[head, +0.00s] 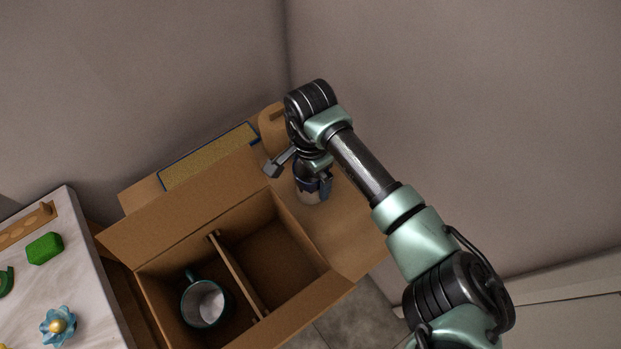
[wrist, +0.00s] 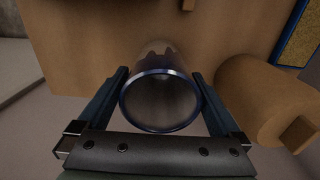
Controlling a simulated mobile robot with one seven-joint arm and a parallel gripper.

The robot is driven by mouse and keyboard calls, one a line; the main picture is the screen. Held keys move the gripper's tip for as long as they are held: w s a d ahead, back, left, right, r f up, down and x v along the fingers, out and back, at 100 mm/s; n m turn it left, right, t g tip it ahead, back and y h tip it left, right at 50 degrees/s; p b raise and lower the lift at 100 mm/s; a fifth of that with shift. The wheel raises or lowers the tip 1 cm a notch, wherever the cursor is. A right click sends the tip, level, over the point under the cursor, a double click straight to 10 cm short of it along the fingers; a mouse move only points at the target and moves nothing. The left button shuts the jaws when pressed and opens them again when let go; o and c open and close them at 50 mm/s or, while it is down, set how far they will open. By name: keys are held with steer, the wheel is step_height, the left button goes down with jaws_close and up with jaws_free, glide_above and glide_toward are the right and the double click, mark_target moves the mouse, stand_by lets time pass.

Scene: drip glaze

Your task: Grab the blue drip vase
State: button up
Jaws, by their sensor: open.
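The blue drip vase (head: 309,190) stands on the wooden surface to the right of the cardboard box, with a blue glaze over a pale lower part. In the wrist view the vase (wrist: 160,98) shows its round dark blue rim and open mouth from above. My gripper (head: 299,170) is over the vase in the head view and hides part of it. In the wrist view my gripper's two fingers (wrist: 163,85) are open, one on each side of the vase. I cannot tell whether either finger touches it.
A divided cardboard box (head: 190,226) stands left of the vase, with a teal-rimmed mug (head: 204,304) in its left compartment. The right compartment looks empty. A tan rounded object (wrist: 262,98) is close to the right finger. A blue-framed board (head: 208,157) lies behind the box.

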steer(key=c, duration=1.4)
steer(key=shift+w+r, duration=0.1)
steer(key=shift+r, duration=0.05)
